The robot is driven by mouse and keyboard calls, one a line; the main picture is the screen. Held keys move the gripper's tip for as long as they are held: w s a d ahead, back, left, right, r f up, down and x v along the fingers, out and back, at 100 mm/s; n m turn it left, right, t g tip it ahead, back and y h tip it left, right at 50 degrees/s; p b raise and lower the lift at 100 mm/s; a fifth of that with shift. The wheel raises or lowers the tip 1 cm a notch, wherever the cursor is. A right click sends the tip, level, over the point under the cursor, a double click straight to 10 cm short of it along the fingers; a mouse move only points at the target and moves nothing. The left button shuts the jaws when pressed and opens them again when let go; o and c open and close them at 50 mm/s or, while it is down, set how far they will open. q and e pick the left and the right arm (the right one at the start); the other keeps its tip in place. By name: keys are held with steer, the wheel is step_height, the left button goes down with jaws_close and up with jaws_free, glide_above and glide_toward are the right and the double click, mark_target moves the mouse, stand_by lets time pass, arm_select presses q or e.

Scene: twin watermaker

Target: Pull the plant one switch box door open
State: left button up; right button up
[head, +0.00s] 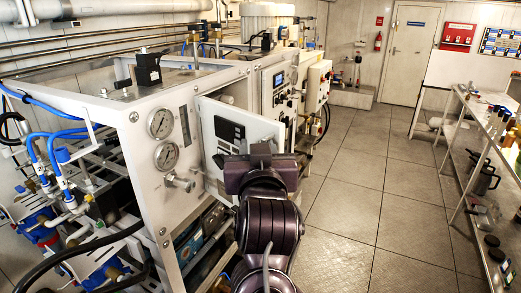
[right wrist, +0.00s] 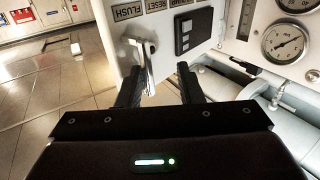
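The white door of plant one's switch box (head: 245,130) stands ajar in the head view, angled out from the white plant frame beside two round gauges. Its face carries a dark display panel. In the right wrist view the door (right wrist: 165,52) shows FLUSH and RESET labels, a dark module and a metal handle (right wrist: 144,62). My right gripper (head: 262,158) is in front of the door and hides its lower right part. In the wrist view its two dark fingers (right wrist: 159,82) are apart, with the handle just beyond the left finger; contact is unclear. My left gripper is out of view.
Pressure gauges (head: 161,123) sit left of the door. More control boxes (head: 316,85) stand farther along the plant. The tiled floor (head: 365,185) to the right is clear. A metal bench (head: 457,165) with tools and jugs runs along the right side.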

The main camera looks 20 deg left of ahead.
steer(key=shift+w+d+f, duration=0.1)
steer(key=shift+d+f, duration=0.1)
steer(key=shift+f, duration=0.05)
steer(key=b+v, duration=0.1)
steer(key=v, duration=0.7)
steer(key=shift+a, duration=0.1)
stand_by(0.4)
